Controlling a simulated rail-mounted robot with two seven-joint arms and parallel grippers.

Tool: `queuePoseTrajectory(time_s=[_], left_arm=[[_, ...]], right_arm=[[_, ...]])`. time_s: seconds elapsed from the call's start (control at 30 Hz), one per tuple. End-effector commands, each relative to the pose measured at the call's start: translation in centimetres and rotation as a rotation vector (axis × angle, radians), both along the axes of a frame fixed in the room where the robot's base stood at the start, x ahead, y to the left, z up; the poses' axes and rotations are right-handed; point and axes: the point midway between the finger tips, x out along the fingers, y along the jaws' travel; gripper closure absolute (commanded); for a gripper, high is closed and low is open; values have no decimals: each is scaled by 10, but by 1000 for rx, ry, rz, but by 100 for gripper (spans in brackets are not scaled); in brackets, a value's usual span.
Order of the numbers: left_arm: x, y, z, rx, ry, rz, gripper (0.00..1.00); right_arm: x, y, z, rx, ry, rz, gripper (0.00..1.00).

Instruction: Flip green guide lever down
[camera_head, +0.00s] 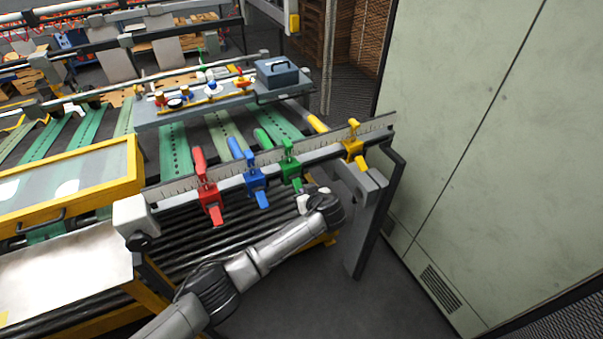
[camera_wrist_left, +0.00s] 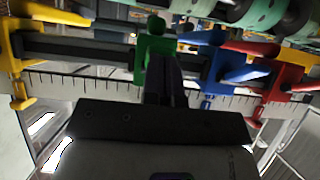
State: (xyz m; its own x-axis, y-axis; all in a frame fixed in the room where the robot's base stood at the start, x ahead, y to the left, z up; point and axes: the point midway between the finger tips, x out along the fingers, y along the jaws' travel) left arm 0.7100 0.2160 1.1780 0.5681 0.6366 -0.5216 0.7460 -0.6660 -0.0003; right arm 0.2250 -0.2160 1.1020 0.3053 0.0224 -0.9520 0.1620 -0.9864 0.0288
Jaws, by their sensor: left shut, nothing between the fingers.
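The green guide (camera_head: 289,163) is clamped on the ruled rail, between the blue guide (camera_head: 254,178) and the yellow guide (camera_head: 353,146). Its short green lower tab (camera_head: 297,185) points down toward my gripper. My left gripper (camera_head: 305,196) is just below and in front of the green guide, its fingertips hard to make out there. In the left wrist view its dark fingers (camera_wrist_left: 162,82) are together and empty, overlapping the lower part of the green piece (camera_wrist_left: 151,46). I cannot tell whether they touch it. My right gripper is not in view.
A red guide (camera_head: 207,186) sits farther left on the ruled rail (camera_head: 320,152). Dark rollers (camera_head: 185,240) lie below the rail. A grey-green cabinet (camera_head: 490,150) stands at right. A table with a blue-grey box (camera_head: 277,74) is behind.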

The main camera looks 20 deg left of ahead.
Motion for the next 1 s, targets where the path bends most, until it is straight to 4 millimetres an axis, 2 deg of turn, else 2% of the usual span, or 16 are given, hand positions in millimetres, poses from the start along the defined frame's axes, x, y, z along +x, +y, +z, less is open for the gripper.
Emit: queuePoseTrajectory(time_s=[0.17, 0.37, 0.43, 0.7, 1.0], left_arm=[[-3, -5, 11, -1, 1, -2, 100], [-11, -22, 40, -2, 0, -12, 100], [-18, -32, 37, -4, -1, -13, 100], [-49, -65, 60, -3, -1, -12, 100], [-68, -85, 76, -1, -1, -11, 100]], right_arm=[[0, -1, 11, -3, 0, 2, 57], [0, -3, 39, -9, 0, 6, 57], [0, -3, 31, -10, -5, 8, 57], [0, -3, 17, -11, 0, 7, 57], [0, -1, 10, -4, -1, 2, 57]])
